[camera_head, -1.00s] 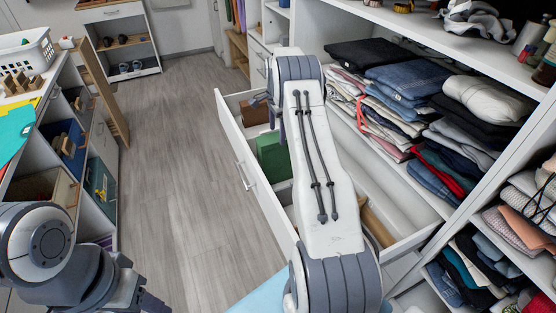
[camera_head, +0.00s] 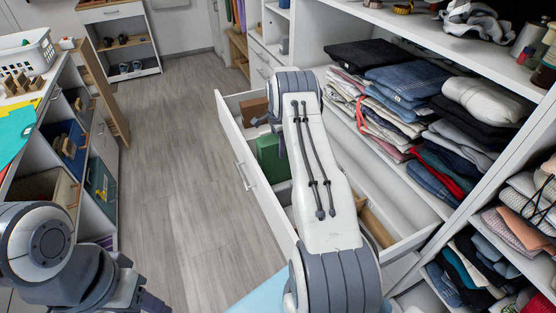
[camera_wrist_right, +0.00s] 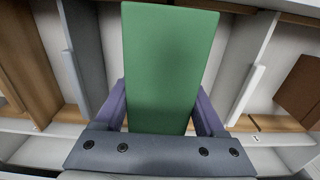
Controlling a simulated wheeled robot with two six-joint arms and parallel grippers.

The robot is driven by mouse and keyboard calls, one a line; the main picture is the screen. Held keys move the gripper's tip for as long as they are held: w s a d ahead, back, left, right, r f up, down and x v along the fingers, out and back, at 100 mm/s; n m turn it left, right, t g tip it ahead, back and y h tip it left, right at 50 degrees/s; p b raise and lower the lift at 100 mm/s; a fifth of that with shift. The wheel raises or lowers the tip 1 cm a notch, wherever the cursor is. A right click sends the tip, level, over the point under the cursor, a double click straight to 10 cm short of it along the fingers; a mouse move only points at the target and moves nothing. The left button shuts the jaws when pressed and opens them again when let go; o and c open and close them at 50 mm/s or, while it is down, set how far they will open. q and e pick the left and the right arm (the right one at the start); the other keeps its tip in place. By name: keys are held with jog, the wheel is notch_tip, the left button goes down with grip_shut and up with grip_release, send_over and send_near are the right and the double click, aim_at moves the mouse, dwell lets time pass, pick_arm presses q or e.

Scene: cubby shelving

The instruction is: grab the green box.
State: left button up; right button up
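The green box (camera_head: 268,160) stands upright in the open drawer, partly covered by my right forearm in the head view. In the right wrist view the green box (camera_wrist_right: 170,60) is large and central, between the two sides of my right gripper (camera_wrist_right: 165,85). That gripper's grey and purple sides stand apart on either side of it, and I see no clear squeeze on the box. In the head view my right gripper (camera_head: 273,120) is mostly hidden by its arm, at the box's far end. My left gripper (camera_head: 140,298) is at the bottom left, cut off by the frame edge.
The drawer front (camera_head: 240,165) stands out over the floor. A brown box (camera_head: 254,110) lies behind the green one; wooden dividers (camera_head: 375,232) are nearer. Folded clothes (camera_head: 405,85) fill the shelf at right. Cubbies (camera_head: 75,150) stand at left, with open floor (camera_head: 180,170) between.

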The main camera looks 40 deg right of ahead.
grip_shut()
jog(key=shift+r, duration=0.15)
